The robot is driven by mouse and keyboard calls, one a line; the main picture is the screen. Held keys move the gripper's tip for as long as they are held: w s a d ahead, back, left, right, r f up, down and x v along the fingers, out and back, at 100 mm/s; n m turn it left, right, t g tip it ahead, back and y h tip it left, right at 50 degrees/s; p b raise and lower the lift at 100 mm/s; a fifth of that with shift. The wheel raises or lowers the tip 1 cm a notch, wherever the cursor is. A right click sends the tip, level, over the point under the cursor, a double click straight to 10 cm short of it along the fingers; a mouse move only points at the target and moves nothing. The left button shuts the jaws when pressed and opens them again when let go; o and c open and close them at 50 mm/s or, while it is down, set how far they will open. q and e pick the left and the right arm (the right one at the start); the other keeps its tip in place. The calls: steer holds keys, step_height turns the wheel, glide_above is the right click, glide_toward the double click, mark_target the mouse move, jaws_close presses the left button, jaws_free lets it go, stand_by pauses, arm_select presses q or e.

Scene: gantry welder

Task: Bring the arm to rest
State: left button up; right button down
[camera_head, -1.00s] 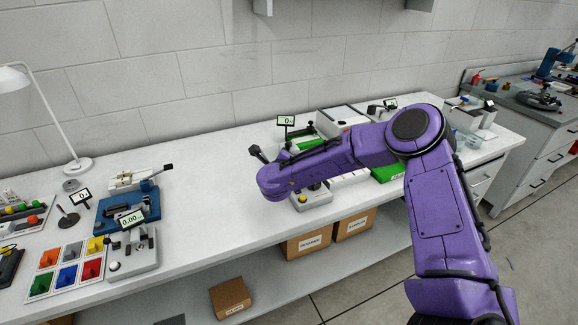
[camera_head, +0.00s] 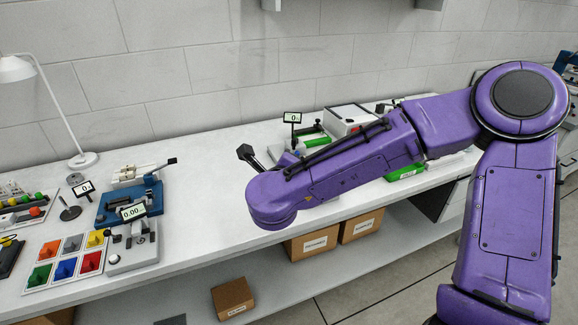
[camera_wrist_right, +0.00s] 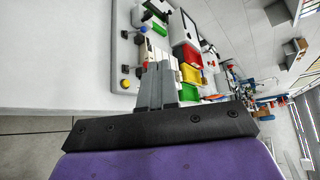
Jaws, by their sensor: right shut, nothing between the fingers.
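My right arm (camera_head: 340,165) is purple and reaches from the right across the front of the workbench in the head view. The gripper appears apart from the bench items. My left gripper is in neither view.
The white bench (camera_head: 215,190) has a bare stretch left of my arm. Colored trays (camera_head: 66,267), a blue fixture (camera_head: 128,203) and a lamp (camera_head: 82,160) stand at left. A small display (camera_head: 292,117) stands behind my arm. Cardboard boxes (camera_head: 311,243) sit below.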

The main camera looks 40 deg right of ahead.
stand_by(0.4)
steer(key=s+a+f+n+y, duration=0.3)
steer(key=f+n, duration=0.6)
steer(key=f, duration=0.3)
steer(key=s+a+f+n+y, duration=0.2)
steer(key=s+f+n+y, duration=0.1)
steer(key=f+n, duration=0.8)
steer(key=s+d+f+n+g, duration=0.1)
steer(key=s+f+n+g, duration=0.1)
steer(key=s+f, duration=0.6)
steer(key=s+d+f+n+g, duration=0.2)
steer(key=s+f+g, duration=0.3)
steer(key=s+f, duration=0.4)
steer(key=s+n, duration=0.1)
steer(key=s, duration=0.5)
steer(key=shift+f, duration=0.2)
